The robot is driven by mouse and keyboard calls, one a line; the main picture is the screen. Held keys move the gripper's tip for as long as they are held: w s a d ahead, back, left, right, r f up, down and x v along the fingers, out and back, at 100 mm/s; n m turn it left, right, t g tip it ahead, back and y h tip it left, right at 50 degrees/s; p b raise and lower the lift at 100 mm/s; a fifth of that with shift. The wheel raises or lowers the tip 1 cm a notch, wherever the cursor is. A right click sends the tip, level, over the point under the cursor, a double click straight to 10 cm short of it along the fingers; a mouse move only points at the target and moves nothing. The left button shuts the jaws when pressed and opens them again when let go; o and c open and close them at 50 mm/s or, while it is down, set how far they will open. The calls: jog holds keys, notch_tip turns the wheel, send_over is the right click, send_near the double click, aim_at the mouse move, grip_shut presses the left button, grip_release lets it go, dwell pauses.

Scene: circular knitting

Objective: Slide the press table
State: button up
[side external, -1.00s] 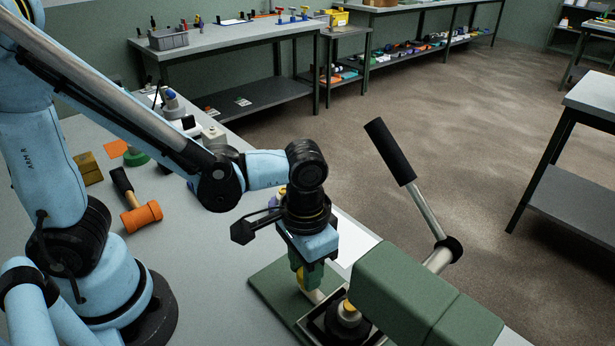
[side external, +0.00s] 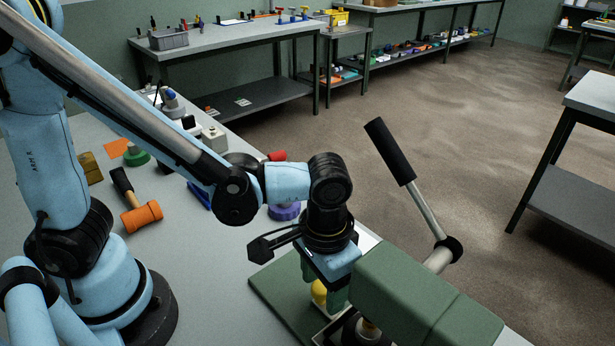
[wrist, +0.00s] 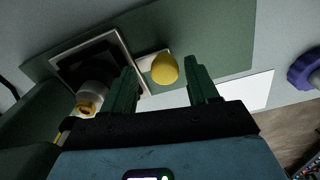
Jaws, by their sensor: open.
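The press table is a light square frame (wrist: 122,42) with a dark recess, on the green base plate (wrist: 215,32). A yellow knob (wrist: 164,69) stands on a pale bar at its side. In the side view my gripper (side external: 326,290) is low beside the green press head (side external: 405,290). The table is partly hidden by the fingers and press head there.
The press lever (side external: 390,150) rises at the right with a black grip. A hammer (side external: 140,216) with an orange head lies on the grey bench. A purple round object (side external: 285,212) stands behind my wrist.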

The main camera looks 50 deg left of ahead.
notch_tip(320, 180, up, 12)
dwell(0.8)
jog(key=shift+a, duration=0.1)
jog(key=w+a+f+n+t, duration=0.1)
jog(key=a+t, duration=0.6)
jog(key=a, duration=1.1)
jog(key=shift+w+f+n, duration=0.4)
jog(key=shift+w+f, duration=0.3)
jog(key=shift+w, duration=0.35)
